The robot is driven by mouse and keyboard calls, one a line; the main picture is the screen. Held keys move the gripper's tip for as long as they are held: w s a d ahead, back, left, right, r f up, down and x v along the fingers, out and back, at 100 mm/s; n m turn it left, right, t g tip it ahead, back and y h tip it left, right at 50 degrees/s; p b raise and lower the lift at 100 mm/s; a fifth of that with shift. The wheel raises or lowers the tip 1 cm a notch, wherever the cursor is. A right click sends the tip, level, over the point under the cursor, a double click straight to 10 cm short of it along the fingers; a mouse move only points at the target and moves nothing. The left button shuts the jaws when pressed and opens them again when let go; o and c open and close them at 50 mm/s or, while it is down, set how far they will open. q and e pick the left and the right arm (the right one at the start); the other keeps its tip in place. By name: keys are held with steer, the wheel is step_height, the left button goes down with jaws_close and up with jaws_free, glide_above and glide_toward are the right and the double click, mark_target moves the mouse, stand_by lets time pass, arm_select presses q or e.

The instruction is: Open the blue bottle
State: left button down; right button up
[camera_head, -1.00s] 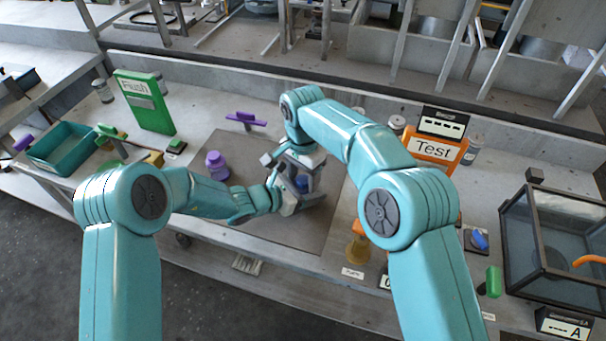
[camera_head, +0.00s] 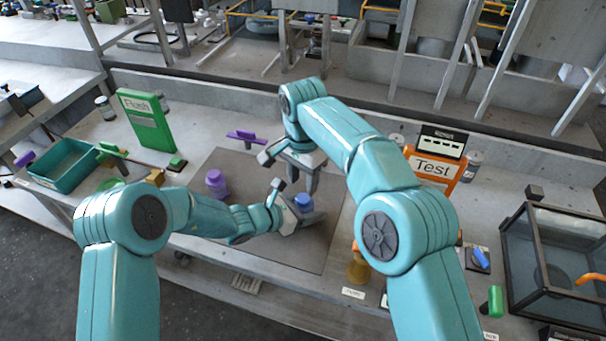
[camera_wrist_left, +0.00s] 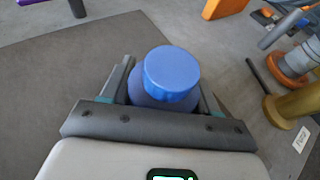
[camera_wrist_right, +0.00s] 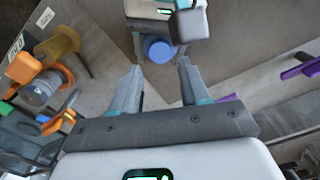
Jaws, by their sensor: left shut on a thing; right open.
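The blue bottle (camera_head: 303,203) stands upright on the dark mat (camera_head: 262,258), and its blue cap (camera_wrist_left: 172,70) is on top in the left wrist view. My left gripper (camera_head: 298,208) is shut on the bottle's body below the cap, one finger on each side. My right gripper (camera_head: 290,168) is open and empty, just behind and above the bottle. In the right wrist view the blue cap (camera_wrist_right: 160,50) lies beyond the open fingertips (camera_wrist_right: 158,75), apart from them, partly hidden by my left gripper. The lower bottle is hidden by the left gripper.
A purple bottle (camera_head: 216,184) stands on the mat at left. A purple-handled item (camera_head: 247,136) lies behind.

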mark_target(303, 198)
step_height(303, 198, down, 6)
steer(key=shift+r, duration=0.15)
jaws_close()
steer(key=shift+o, duration=1.3)
jaws_free()
steer(key=shift+r, duration=0.15)
step_height(303, 198, up, 4)
steer(key=shift+r, duration=0.15)
arm_select(q)
steer(key=shift+c, duration=0.9)
jaws_free()
